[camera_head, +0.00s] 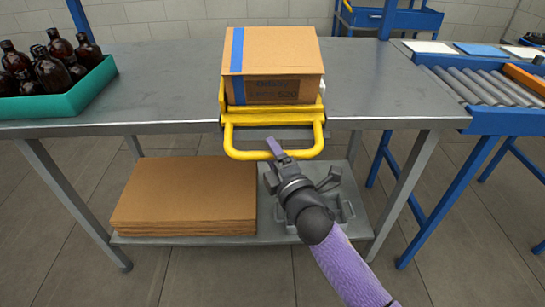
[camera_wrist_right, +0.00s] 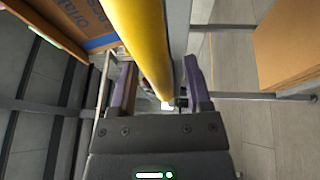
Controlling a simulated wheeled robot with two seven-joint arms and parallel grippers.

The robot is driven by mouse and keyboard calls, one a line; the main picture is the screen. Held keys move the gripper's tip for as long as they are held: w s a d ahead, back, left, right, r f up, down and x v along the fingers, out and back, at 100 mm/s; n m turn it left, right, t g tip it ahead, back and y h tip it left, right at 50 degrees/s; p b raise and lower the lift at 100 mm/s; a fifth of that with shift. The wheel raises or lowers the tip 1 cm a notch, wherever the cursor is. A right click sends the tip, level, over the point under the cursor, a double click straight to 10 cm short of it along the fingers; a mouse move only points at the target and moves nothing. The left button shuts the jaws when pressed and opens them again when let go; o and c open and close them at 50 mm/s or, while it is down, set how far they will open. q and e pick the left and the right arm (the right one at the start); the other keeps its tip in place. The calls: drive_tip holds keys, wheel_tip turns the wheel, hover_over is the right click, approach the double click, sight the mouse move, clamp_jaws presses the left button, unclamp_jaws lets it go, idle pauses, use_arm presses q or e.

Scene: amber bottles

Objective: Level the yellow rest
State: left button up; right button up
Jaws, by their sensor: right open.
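The yellow rest (camera_head: 230,137) is a tubular frame at the front edge of the grey table. Its front loop sticks out past the edge and looks tilted down toward me. A cardboard box (camera_head: 272,52) with a blue strip sits on it. My right gripper (camera_head: 277,150) is at the loop's front bar, with a purple finger overlapping it. In the right wrist view the bar (camera_wrist_right: 142,40) runs between the two open fingers of the gripper (camera_wrist_right: 160,88). I cannot tell whether they touch it. My left gripper is out of view.
A teal tray (camera_head: 75,100) of amber bottles stands at the table's left. A roller conveyor (camera_head: 480,85) is at the right. Flat cardboard (camera_head: 185,195) is stacked on the lower shelf, beside a grey bin partly behind my right arm. The table is bare either side of the box.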

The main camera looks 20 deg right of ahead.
drive_tip(key=shift+w, duration=0.15)
clamp_jaws()
idle(0.9)
idle(0.4)
